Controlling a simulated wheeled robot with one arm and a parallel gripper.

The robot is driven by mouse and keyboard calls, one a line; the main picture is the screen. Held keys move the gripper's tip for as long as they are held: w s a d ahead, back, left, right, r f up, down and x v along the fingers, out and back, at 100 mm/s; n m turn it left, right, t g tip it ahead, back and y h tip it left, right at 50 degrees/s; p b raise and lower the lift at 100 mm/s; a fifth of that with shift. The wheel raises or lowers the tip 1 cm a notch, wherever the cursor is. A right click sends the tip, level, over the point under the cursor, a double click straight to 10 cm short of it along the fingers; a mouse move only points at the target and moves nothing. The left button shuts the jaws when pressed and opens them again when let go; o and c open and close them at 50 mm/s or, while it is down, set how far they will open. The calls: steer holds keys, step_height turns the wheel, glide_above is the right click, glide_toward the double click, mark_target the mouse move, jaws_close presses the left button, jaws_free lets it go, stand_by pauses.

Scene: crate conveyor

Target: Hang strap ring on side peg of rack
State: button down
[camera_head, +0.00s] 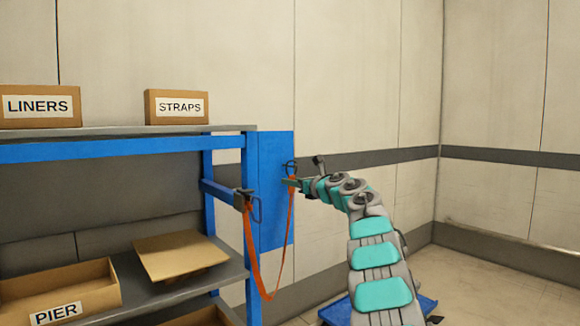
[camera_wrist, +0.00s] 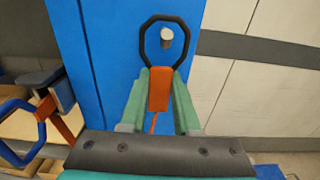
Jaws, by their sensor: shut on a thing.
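My gripper (camera_wrist: 160,78) is shut on the orange strap tab (camera_wrist: 159,92) just below a black, roughly octagonal strap ring (camera_wrist: 144,40). The ring stands upright above the fingertips. A pale round side peg (camera_wrist: 167,37) shows inside the ring's outline, in front of a blue panel (camera_wrist: 110,50); I cannot tell whether the ring is around the peg or short of it. In the head view my gripper (camera_head: 290,181) is at the panel's right part.
The rack's shelf (camera_head: 110,131) bears a LINERS box (camera_head: 40,107) and a STRAPS box (camera_head: 177,107). The lower shelf holds a PIER tray (camera_head: 58,292) and a flat cardboard piece (camera_head: 170,256). Bare wall and floor lie to the right.

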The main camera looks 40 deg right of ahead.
steer(key=shift+w+f, duration=0.1)
steer(key=shift+w, duration=0.1)
steer(key=shift+w+f, duration=0.1)
steer(key=shift+f, duration=0.15)
stand_by(0.6)
steer(key=c, duration=0.6)
jaws_free()
steer(key=shift+o, duration=0.2)
steer(key=s+b, duration=0.4)
steer(key=s, duration=0.3)
steer(key=shift+s+r+b, duration=0.15)
steer(key=shift+s+b, duration=0.15)
steer(key=shift+s, duration=0.1)
steer(key=shift+a, duration=0.15)
